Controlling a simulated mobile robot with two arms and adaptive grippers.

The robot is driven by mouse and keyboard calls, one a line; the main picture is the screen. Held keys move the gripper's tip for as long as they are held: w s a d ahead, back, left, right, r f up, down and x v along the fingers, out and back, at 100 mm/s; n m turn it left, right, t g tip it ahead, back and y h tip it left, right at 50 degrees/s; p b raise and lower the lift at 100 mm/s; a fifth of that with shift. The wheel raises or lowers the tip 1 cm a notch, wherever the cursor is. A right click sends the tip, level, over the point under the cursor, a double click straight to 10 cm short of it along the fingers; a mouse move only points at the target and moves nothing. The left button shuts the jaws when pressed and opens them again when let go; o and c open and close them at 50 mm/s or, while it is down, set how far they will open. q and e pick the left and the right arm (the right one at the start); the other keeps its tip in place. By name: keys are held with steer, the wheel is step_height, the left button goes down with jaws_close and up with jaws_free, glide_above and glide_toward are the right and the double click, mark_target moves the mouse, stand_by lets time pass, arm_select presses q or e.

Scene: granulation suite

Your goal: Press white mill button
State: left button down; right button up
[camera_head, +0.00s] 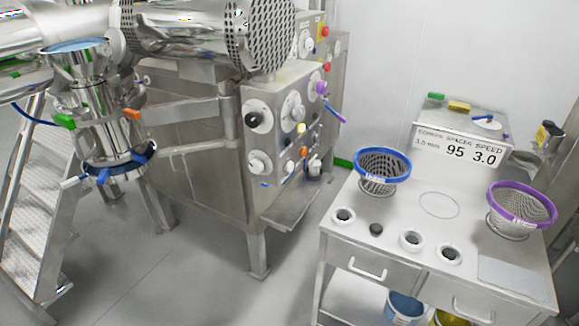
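A steel machine (200,170) with a perforated drum end (258,35) stands left of centre. Its front panel carries several round fittings: a black-centred white knob (259,119), a white round fitting (257,161), a larger white-rimmed dial (294,108), a small pale button (300,129) and a small orange one (304,152). A purple handle (321,88) sits at the panel's right edge. I cannot tell which fitting is the white mill button. Neither of my grippers is in view.
A steel cart (440,240) at right carries a blue-rimmed basket (383,162), a purple-rimmed basket (522,204) and several white rings. A sign (460,147) stands behind. A stepladder (35,200) and a steel vessel (100,110) are at left. Grey floor (185,280) is clear before the machine.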

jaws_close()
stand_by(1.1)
